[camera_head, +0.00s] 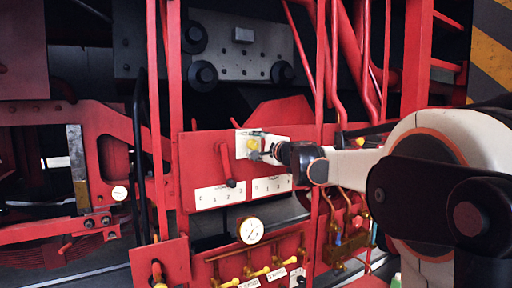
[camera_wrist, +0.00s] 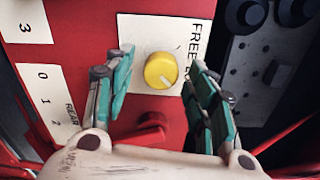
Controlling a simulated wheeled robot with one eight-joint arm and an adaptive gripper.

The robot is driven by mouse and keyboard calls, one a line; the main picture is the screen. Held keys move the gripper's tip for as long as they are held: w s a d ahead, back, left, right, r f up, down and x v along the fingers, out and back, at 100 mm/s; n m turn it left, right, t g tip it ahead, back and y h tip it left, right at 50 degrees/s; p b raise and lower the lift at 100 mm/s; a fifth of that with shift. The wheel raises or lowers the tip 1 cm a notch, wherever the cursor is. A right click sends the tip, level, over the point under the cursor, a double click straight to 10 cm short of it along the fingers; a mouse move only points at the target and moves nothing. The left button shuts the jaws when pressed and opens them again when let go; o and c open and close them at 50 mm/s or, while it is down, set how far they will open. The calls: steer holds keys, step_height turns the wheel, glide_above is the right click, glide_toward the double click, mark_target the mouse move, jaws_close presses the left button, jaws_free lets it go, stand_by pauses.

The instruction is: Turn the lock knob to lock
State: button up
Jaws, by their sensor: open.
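The yellow lock knob (camera_wrist: 160,71) sits on a white plate (camera_wrist: 136,30) lettered "FREE", fixed to the red panel. A pale mark on the knob points to the lower right in the wrist view. My gripper (camera_wrist: 163,62) is open, with one teal-padded finger on each side of the knob. A gap shows between the knob and each finger, so I see no contact. In the head view the knob (camera_head: 253,144) shows at the tip of my gripper (camera_head: 262,150), which partly covers the plate. Any "LOCK" lettering is hidden or out of view.
A red lever (camera_head: 226,165) stands left of the knob above numbered white scale plates (camera_head: 219,195). A round gauge (camera_head: 251,231) and several yellow-handled valves (camera_head: 257,272) are below. Red vertical pipes (camera_head: 320,60) run close to my arm.

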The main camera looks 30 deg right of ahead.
steer(key=s, duration=0.7)
steer(key=shift+d+r, duration=0.1)
